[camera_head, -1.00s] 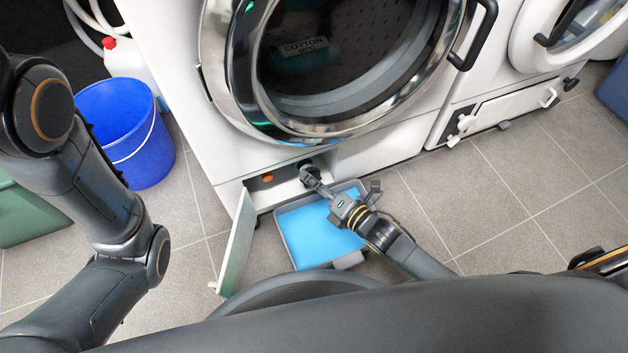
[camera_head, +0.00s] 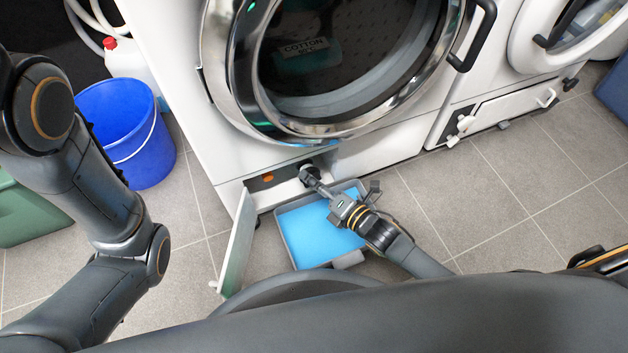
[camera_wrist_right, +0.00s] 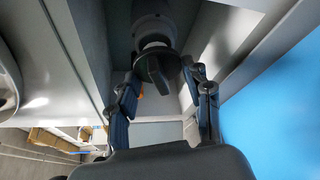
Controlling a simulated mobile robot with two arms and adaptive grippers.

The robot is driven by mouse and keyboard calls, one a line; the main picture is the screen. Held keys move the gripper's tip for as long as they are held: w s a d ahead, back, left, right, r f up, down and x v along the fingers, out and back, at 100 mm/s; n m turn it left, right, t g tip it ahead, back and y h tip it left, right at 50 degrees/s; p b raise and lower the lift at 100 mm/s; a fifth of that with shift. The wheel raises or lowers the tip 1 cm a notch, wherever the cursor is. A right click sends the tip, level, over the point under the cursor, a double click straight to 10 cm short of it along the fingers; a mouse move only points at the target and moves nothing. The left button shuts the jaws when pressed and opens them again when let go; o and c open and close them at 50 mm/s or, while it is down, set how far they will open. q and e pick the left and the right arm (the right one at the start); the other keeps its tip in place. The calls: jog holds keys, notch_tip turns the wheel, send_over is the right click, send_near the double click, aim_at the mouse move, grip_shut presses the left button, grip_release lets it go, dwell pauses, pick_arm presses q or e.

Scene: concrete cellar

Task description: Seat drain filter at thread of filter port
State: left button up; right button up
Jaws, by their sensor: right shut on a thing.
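The drain filter (camera_wrist_right: 160,68) has a dark grip knob and sits between my right gripper's fingertips. In the wrist view its far end meets the pale round filter port (camera_wrist_right: 154,27) in the recess; I cannot tell how deep it sits or whether the threads engage. My right gripper (camera_head: 312,178) is shut on the filter at the open service recess low on the washing machine's front. It also shows in the wrist view (camera_wrist_right: 162,82), a finger on each side of the knob. My left arm shows at the left, but its gripper is out of view.
A grey tray (camera_head: 287,243) with blue inside lies on the floor below the recess. The open white flap (camera_head: 236,245) stands left of it. A blue bucket (camera_head: 122,135) and a white bottle (camera_head: 127,60) stand farther left. Tiled floor at the right is clear.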

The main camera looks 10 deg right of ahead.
jog(key=shift+w+a, duration=0.25)
jog(key=shift+w, duration=1)
dwell(0.4)
jog(key=o, duration=1.4)
jog(key=shift+c, duration=0.2)
jog(key=shift+s, duration=0.1)
jog(key=v, duration=1.2)
jog(key=shift+d, duration=0.1)
